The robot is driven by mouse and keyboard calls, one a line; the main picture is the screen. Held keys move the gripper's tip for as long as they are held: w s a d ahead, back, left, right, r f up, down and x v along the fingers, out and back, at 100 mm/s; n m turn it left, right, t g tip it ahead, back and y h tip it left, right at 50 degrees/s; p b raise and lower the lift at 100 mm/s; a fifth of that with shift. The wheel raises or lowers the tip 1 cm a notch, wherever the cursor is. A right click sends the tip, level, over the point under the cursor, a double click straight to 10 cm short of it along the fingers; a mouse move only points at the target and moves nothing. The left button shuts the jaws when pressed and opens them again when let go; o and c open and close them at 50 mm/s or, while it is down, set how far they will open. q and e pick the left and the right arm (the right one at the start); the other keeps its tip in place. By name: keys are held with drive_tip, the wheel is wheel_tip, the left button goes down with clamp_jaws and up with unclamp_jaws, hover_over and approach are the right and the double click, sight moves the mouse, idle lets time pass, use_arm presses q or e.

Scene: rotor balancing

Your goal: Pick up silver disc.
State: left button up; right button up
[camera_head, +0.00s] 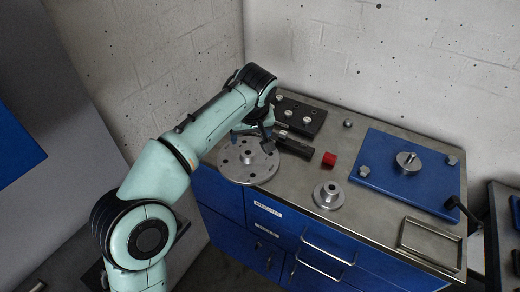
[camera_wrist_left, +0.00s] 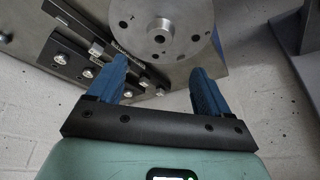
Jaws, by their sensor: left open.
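The silver disc (camera_head: 235,170) is a flat round plate with a raised hub and several holes. It lies at the left end of the grey metal benchtop. The wrist view shows the disc (camera_wrist_left: 188,45) just beyond my fingers. My left gripper (camera_head: 252,138) is at the disc's back edge, partly covering it in the head view. In the wrist view my left gripper (camera_wrist_left: 158,70) has its two blue fingers apart, with nothing between them. I cannot tell whether a finger touches the disc. My right gripper is in neither view.
A black block with silver knobs (camera_head: 300,116) stands behind the disc, with a dark bar (camera_head: 294,146) and a red block (camera_head: 329,159) to its right. A smaller flanged hub (camera_head: 328,195), a blue plate (camera_head: 390,178) and a metal frame (camera_head: 431,243) lie further right.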

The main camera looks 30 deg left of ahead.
use_arm(q)
drive_tip(key=b, duration=0.1)
approach(248, 152)
drive_tip(key=shift+s+a+f, duration=0.1)
drive_tip(key=shift+s+f, duration=0.05)
drive_tip(key=shift+f, duration=0.35)
drive_tip(key=shift+s+a+f, duration=0.1)
drive_tip(key=shift+s+f, duration=0.05)
drive_tip(key=shift+f, duration=0.35)
drive_tip(key=shift+b+x, duration=0.5)
drive_tip(key=shift+x, duration=2.45)
drive_tip(key=shift+w+d, duration=0.2)
clamp_jaws()
drive_tip(key=shift+w+r, duration=0.1)
drive_tip(key=shift+r, duration=0.2)
